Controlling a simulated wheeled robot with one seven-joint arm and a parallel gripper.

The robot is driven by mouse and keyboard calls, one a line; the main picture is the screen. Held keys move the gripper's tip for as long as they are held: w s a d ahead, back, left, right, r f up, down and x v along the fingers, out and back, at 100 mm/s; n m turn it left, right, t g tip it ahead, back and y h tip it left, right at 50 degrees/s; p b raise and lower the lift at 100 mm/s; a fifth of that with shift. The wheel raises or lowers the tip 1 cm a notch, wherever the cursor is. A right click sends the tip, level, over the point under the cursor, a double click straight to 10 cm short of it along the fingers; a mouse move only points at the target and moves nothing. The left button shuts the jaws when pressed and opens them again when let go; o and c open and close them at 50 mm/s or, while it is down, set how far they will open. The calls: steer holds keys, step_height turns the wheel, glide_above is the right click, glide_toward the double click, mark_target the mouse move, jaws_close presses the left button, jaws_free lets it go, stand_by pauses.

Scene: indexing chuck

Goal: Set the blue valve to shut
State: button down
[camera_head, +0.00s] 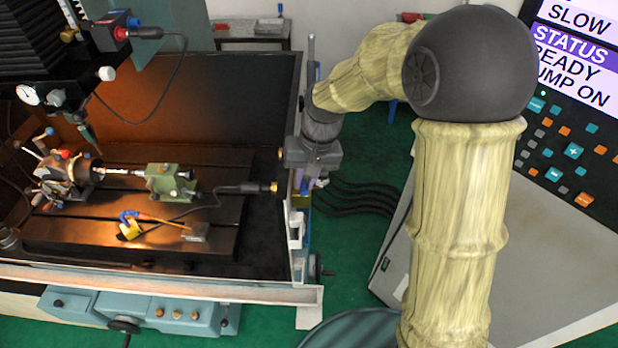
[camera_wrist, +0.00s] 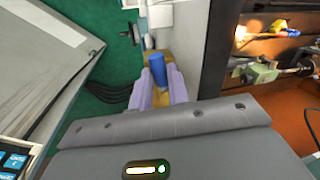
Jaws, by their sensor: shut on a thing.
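The blue valve's lever (camera_wrist: 157,68) shows in the wrist view between the two pale lavender fingers of my gripper (camera_wrist: 160,88), with brass-coloured parts around it. The fingers are shut on it. In the head view my gripper (camera_head: 309,178) points down at the right end wall of the machine's tray. There the lever is mostly hidden by the gripper, and a brass fitting (camera_head: 300,202) shows just below the fingers. The valve's markings and its exact setting cannot be read in either view.
The machine's enclosure wall (camera_head: 292,120) stands close to the left of my gripper. A green tailstock (camera_head: 170,182) and a chuck (camera_head: 62,172) sit on the machine table. Black hoses (camera_head: 365,195) run over the green floor at right, near a grey control cabinet (camera_head: 500,250).

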steer(key=shift+a+r+m, duration=0.1)
steer(key=shift+a+m, duration=0.2)
steer(key=shift+m, duration=0.7)
steer(key=c, duration=1.3)
jaws_free()
steer(key=shift+d, duration=0.1)
steer(key=shift+c, duration=0.2)
steer(key=shift+r+p, duration=0.55)
steer(key=shift+r, duration=0.25)
step_height(320, 180, up, 6)
steer(key=d+p, duration=0.2)
steer(key=p, duration=0.3)
